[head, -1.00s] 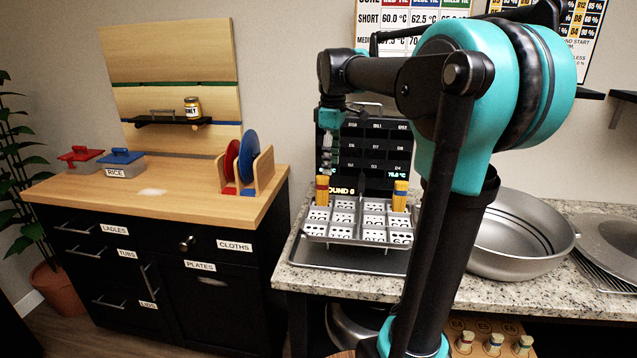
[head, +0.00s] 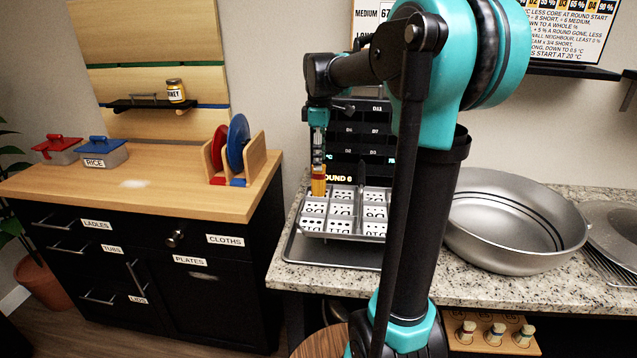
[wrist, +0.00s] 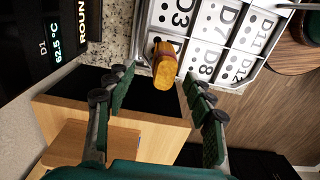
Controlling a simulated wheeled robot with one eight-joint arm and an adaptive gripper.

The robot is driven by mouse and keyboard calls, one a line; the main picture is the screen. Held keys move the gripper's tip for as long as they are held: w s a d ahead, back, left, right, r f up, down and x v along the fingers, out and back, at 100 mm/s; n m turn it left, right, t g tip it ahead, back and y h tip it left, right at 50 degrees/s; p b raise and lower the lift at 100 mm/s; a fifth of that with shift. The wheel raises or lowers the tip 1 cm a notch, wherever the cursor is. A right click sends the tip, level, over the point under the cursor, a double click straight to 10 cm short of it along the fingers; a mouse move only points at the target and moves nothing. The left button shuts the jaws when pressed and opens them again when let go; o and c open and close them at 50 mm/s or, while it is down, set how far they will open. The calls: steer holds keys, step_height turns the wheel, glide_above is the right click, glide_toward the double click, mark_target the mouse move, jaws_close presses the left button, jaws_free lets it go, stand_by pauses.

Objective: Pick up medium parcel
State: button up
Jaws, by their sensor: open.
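A yellow-orange parcel (head: 319,184) stands upright at the left of the compartmented metal tray (head: 355,238). In the wrist view the parcel (wrist: 163,68) shows a dark reddish band near its top end. I cannot read its size from the frames. My gripper (head: 319,163) points down directly over it. In the wrist view my gripper (wrist: 157,82) has its two green fingers spread, and the parcel's end lies at or just beyond the gap between the tips. It looks ungripped. Another yellow parcel seen earlier at the tray's right is now hidden behind my arm.
A dark display panel (head: 357,150) stands close behind the tray. A large steel bowl (head: 510,225) is to the right on the granite counter (head: 460,285). A wooden cabinet (head: 150,190) with a plate rack (head: 237,165) stands left, across a gap.

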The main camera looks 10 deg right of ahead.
mark_target(319, 178)
steer(key=shift+s+a+f, duration=0.1)
steer(key=shift+s+f, duration=0.05)
steer(key=shift+f, duration=1.55)
steer(key=shift+s+a+f, duration=0.1)
steer(key=shift+f, duration=1.55)
jaws_close()
